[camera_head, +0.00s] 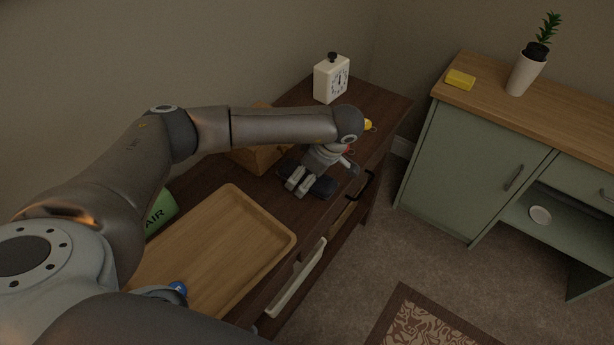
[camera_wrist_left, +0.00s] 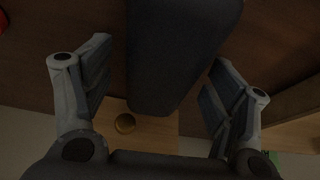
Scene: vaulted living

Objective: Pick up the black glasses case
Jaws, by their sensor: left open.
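The black glasses case (camera_head: 322,187) lies on the dark wooden cabinet top, near its front edge, and is partly hidden by my left gripper (camera_head: 298,186). In the left wrist view the dark case (camera_wrist_left: 180,50) fills the upper middle. My left gripper (camera_wrist_left: 160,62) is open there, one finger on each side of the case. A gap shows between the case and the left finger; I cannot tell if the right finger touches it. My right gripper does not show.
A green item (camera_head: 160,213) is left of the tray.

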